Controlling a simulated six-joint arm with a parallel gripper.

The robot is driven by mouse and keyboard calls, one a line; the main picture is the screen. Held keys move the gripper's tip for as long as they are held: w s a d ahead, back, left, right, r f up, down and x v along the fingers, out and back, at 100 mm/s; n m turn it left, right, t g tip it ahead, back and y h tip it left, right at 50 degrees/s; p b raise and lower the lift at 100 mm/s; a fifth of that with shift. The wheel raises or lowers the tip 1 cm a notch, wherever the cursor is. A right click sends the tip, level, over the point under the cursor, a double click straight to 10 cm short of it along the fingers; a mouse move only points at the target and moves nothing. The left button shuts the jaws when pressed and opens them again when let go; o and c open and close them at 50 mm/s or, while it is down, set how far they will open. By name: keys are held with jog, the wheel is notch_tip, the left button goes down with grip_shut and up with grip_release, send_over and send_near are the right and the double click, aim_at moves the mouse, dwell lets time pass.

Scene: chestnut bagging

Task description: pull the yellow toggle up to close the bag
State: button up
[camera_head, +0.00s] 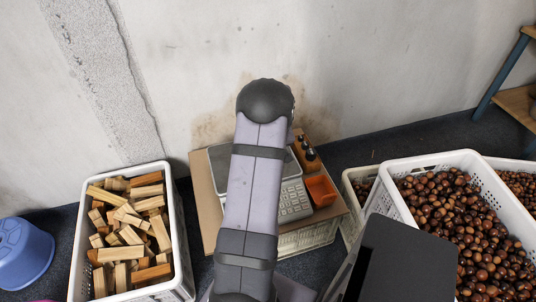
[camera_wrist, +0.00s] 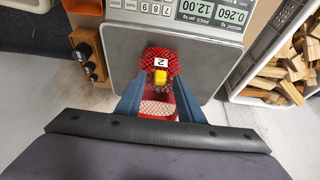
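In the wrist view, a red mesh bag (camera_wrist: 151,60) with a white label marked "2" lies on the grey plate of the scale (camera_wrist: 118,50). The yellow toggle (camera_wrist: 160,77) sits on the bag just below the label. My gripper (camera_wrist: 160,76) has its two blue fingers apart, one on each side of the toggle, with a visible gap to it on both sides. Red and whitish mesh shows between the fingers nearer the palm. In the head view my arm hides the bag, the toggle and the gripper; part of the scale (camera_head: 294,201) shows beside the arm.
A crate of wood blocks (camera_head: 171,200) stands left, a crate of chestnuts (camera_head: 391,197) right. A wall (camera_head: 190,60) is close behind.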

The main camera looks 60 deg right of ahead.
grip_shut()
notch_tip(320, 180, up, 5)
jog(key=p, duration=0.3)
dwell(0.3)
grip_release()
jog(key=shift+r, duration=0.1)
